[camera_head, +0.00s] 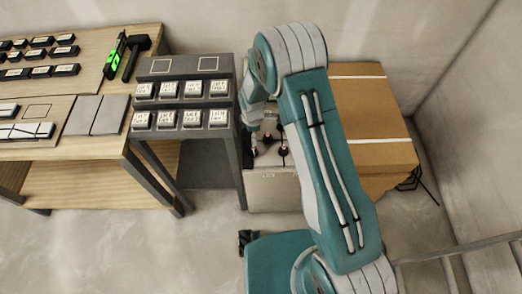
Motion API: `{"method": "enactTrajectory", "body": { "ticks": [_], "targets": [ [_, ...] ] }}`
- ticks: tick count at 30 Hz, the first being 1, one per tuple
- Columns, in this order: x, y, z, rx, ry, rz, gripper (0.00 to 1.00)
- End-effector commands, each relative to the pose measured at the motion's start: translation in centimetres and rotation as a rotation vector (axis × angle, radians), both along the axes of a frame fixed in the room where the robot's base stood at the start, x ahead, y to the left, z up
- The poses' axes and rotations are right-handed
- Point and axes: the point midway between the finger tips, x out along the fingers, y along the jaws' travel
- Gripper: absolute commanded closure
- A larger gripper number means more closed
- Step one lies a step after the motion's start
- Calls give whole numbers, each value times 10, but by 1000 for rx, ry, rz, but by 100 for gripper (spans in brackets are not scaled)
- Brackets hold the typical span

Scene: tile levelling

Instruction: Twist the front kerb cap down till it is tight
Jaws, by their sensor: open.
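A pale tiled block (272,190) stands between the grey stand and the cardboard-coloured box. Several small dark caps (284,151) sit on its top, and my arm hides part of that top. I cannot tell for sure which one is the front kerb cap. My gripper (254,143) hangs over the left side of the block, close to the dark caps and partly hidden by my arm. It is open. I cannot tell whether a cap is between its fingers or touching them.
A grey stand (188,92) with rows of white labelled blocks (181,120) stands close left of my gripper. Further left is a wooden workbench (90,82) with a black mallet (136,52) and a green-lit level (114,56). A brown box (375,115) stands right.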

Motion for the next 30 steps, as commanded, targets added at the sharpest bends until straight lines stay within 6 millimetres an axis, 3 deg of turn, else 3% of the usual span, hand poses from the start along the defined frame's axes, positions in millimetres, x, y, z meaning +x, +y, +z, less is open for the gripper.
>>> {"method": "enactTrajectory", "body": {
  "ticks": [18, 30],
  "targets": [
    [-1, -3, -95, 4, 2, -3, 21],
    [0, -1, -107, 3, 0, -3, 21]
  ]
}}
